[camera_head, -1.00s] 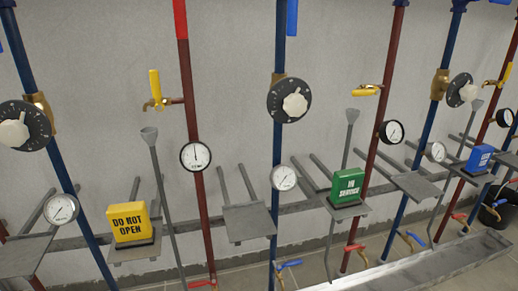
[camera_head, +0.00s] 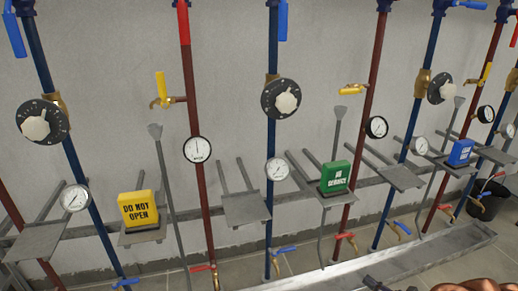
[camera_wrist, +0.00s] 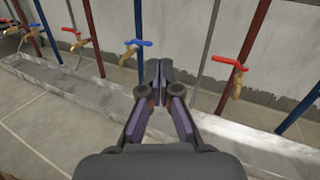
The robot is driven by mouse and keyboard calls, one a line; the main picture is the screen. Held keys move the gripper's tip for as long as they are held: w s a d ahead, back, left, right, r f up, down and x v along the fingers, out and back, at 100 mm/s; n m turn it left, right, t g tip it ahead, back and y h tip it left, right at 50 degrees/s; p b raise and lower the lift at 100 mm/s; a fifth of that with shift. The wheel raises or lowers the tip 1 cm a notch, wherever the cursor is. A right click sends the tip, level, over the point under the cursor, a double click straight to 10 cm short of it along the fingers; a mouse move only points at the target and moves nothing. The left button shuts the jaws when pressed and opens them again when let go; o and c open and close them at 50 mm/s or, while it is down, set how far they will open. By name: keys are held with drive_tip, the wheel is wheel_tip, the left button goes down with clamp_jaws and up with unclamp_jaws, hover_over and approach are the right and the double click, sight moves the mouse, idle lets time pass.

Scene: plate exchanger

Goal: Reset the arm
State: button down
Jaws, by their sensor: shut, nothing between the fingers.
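My gripper (camera_wrist: 158,72) is in the middle of the wrist view, its dark fingers together at the tips with nothing between them. It points toward the floor trough and the low taps, touching none of them as far as I can see. In the head view the gripper is not clearly visible; a dark and copper-coloured shape shows at the bottom right edge, too cut off to identify.
Red and blue pipes with gauges and dials line the wall. A yellow sign box (camera_head: 139,209), a green one (camera_head: 336,177) and a blue one (camera_head: 460,153) sit on small shelves. A long metal trough (camera_head: 410,258) runs along the floor. A black bucket (camera_head: 487,200) stands at right.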

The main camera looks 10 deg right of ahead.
drive_tip(key=w+a+r+n+g+y+p, duration=0.2)
drive_tip(key=a+r+n+g+y+p, duration=0.15)
drive_tip(key=a+r, duration=0.5)
drive_tip(key=w+a+r+n+g+y+p, duration=0.25)
drive_tip(key=a+r+n, duration=0.3)
drive_tip(key=r, duration=0.65)
drive_tip(key=s+a+r+n+g+p, duration=0.4)
drive_tip(key=a+r+n+g, duration=0.1)
drive_tip(key=a+r, duration=0.35)
drive_tip(key=s+a+r+n+g+p, duration=0.45)
drive_tip(key=a+r, duration=0.25)
drive_tip(key=r, duration=0.2)
drive_tip(key=s+a+r+n+g+h+p, duration=0.2)
drive_tip(key=s+r+n+h+p, duration=0.25)
drive_tip(key=s+r, duration=0.3)
drive_tip(key=s+a+r+n+g+h+p, duration=0.2)
drive_tip(key=s+r+n+g+h+p, duration=0.15)
drive_tip(key=s+r+p, duration=0.35)
drive_tip(key=s+d+r+n+t+h+p, duration=0.2)
drive_tip(key=s+d+r+t+h+p, duration=0.1)
drive_tip(key=s+d+r+h+p, duration=0.5)
drive_tip(key=shift+s+d+r+t+p, duration=0.4)
drive_tip(key=shift+s+d, duration=0.3)
drive_tip(key=shift+s, duration=0.5)
